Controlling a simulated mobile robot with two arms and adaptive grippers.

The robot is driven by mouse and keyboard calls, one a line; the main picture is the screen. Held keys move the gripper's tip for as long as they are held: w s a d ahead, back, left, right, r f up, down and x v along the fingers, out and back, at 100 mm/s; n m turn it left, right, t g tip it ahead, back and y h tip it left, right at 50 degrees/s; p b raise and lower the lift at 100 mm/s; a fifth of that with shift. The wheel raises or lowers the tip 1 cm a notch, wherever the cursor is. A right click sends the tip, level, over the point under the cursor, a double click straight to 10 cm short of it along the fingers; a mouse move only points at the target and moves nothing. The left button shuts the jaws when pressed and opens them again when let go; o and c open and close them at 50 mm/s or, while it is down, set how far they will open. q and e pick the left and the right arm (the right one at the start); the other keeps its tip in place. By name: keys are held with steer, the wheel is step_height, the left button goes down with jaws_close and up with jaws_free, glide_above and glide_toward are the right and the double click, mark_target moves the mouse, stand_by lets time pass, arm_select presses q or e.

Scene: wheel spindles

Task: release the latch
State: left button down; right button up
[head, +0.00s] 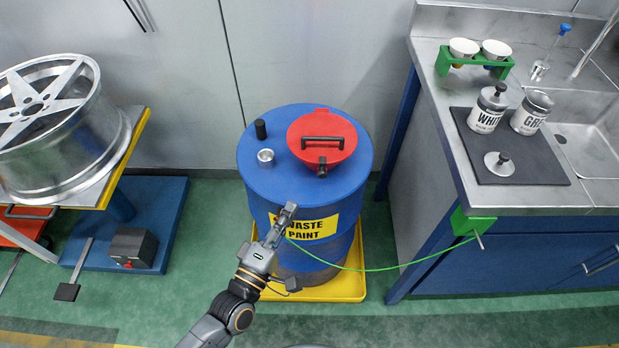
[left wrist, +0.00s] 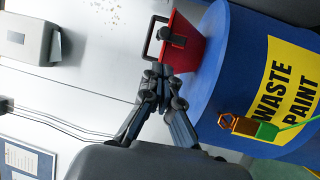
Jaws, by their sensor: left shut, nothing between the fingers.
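The blue waste paint drum (head: 258,185) stands upright with a red lid or funnel (head: 340,130) on its top. A black handle (head: 322,143) lies across the red top, which looks closed. A small black latch (head: 322,168) sits at its front edge; it also shows on the red part in the left wrist view (left wrist: 171,48). My left gripper (head: 289,211) is shut and empty, in front of the drum's near rim. In the left wrist view its fingers (left wrist: 162,72) overlap the lower edge of the red part; contact cannot be told. My right gripper is out of view.
The drum stands in a yellow tray (head: 352,285). A wheel (head: 60,125) is left; a steel bench (head: 435,100) is right.

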mark_target(322, 171)
arm_select(q)
steer(key=p+x, duration=0.1)
steer(key=x, duration=0.8)
steer(key=shift+w+d+r, duration=0.1)
steer(key=shift+w+d, duration=0.15)
steer(key=shift+w, duration=0.2)
